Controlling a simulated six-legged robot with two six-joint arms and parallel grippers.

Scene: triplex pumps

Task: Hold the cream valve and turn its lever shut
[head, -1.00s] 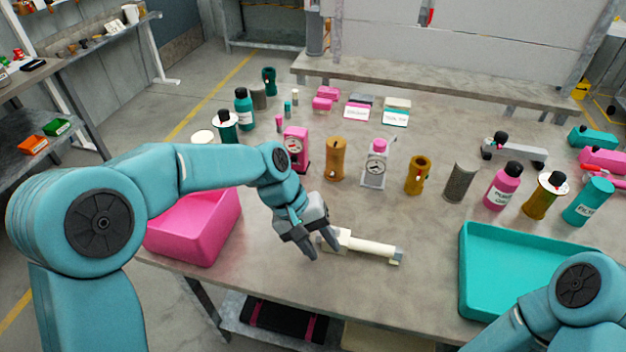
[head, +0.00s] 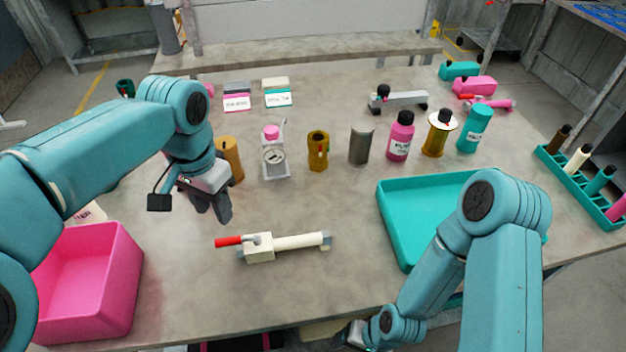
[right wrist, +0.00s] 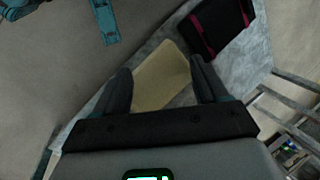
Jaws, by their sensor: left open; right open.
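The cream valve (head: 262,250) lies on the table in the head view, its pipe pointing right. Its red lever (head: 229,241) points left from the body, roughly in line with the pipe. My left gripper (head: 222,208) is open and empty, above the table, behind and left of the valve and apart from it. My right gripper is low at the table's front edge in the head view, its fingers hardly visible there. In the right wrist view the right gripper (right wrist: 160,85) is open, with nothing between its fingers.
A pink bin (head: 90,290) stands at the left and a teal tray (head: 392,225) at the right. Bottles, including a pink bottle (head: 400,138), and cylinders stand in a row behind the valve. The table around the valve is clear. A cream board (right wrist: 160,78) lies below the right gripper.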

